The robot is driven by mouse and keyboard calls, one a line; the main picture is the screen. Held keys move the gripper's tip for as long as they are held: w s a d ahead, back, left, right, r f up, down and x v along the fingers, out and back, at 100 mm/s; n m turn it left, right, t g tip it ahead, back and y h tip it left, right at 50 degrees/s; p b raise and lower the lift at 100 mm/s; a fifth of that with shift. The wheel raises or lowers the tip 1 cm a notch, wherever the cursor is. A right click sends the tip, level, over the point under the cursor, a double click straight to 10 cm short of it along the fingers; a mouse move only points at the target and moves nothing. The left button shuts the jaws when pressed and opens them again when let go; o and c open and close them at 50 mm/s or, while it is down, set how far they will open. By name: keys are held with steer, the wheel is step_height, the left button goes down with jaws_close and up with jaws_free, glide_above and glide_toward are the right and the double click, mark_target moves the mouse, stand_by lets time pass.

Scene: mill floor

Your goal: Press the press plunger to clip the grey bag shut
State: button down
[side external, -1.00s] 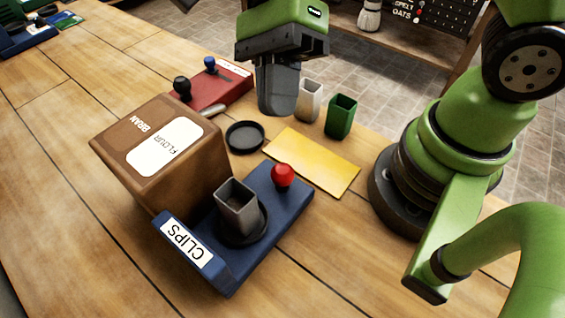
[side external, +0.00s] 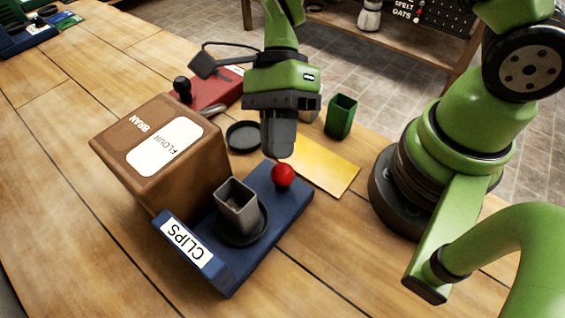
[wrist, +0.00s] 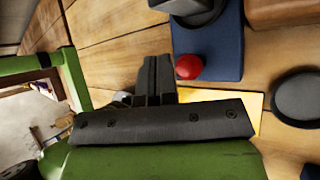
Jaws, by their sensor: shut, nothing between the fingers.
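The blue clip press (side external: 280,215) lies on the wooden table with a white CLIPS label on its near end. Its plunger appears as a red ball knob (side external: 283,175) at the far end of the base. The grey bag (side external: 238,207), an open-topped grey container, stands in a black round holder on the press. My gripper (side external: 281,150) is shut and empty, pointing down just behind and above the red knob. In the wrist view the red knob (wrist: 188,67) shows just beside the closed fingers (wrist: 155,80). I cannot tell whether they touch.
A brown box (side external: 165,155) labelled FLOUR and BRAN stands left of the press. A yellow sheet (side external: 325,168), a black round dish (side external: 243,137), a green cup (side external: 341,117) and a red press (side external: 208,95) lie behind. The table's front left is clear.

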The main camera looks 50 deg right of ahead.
mark_target(279, 167)
steer(key=shift+f, duration=0.7)
steer(key=shift+f, duration=0.15)
stand_by(1.5)
steer(key=shift+f, duration=0.25)
steer(key=shift+f, duration=0.9)
stand_by(0.9)
steer(key=shift+r, duration=1.35)
steer(key=shift+r, duration=2.5)
